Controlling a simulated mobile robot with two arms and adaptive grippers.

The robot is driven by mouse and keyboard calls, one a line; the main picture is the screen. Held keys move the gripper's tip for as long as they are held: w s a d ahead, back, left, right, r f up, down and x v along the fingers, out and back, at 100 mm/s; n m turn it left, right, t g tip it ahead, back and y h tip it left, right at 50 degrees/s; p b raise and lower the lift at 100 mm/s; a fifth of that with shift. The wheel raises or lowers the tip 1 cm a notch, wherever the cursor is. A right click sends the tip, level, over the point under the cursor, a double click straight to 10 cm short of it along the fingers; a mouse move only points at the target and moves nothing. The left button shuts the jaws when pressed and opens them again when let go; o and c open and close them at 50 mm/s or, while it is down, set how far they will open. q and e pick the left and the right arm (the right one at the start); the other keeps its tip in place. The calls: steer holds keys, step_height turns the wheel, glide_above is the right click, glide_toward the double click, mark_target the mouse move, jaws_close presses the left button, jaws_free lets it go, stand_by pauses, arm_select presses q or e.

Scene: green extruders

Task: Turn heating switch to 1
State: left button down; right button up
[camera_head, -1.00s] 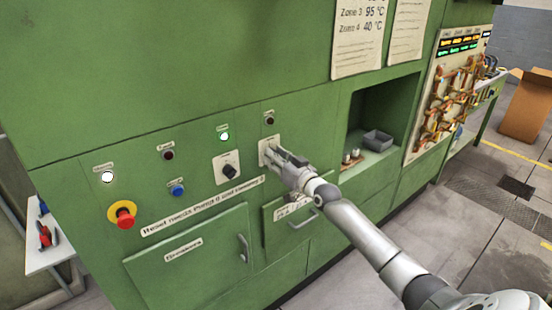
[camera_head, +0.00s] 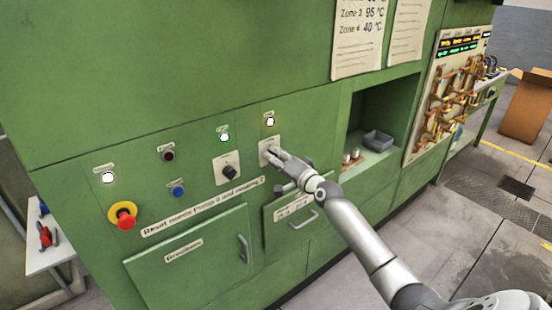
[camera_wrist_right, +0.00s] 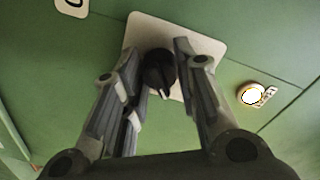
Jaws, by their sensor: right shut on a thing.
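The heating switch is a black rotary knob (camera_wrist_right: 158,72) on a pale square plate, seen in the right wrist view. In the head view its plate (camera_head: 265,146) shows on the green panel, and my gripper hides the knob. My right gripper (camera_head: 274,155) reaches the plate from the lower right. In the wrist view its fingers (camera_wrist_right: 156,58) stand on both sides of the knob, shut on it. The white pointer mark on the knob points toward the bottom of that view. The lamp above the switch (camera_head: 270,121) glows white. My left gripper is not in view.
A drawer handle (camera_head: 303,219) juts out below my gripper. A recess (camera_head: 385,110) opens to the right.

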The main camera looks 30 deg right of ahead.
steer(key=shift+m, duration=1.1)
steer(key=o, duration=1.1)
steer(key=shift+c, duration=0.2)
steer(key=shift+s, duration=0.1)
steer(key=s, duration=1.1)
steer(key=shift+s+d+r, duration=0.3)
steer(key=shift+s+d, duration=0.05)
steer(key=shift+s, duration=0.05)
steer(key=shift+f, duration=0.15)
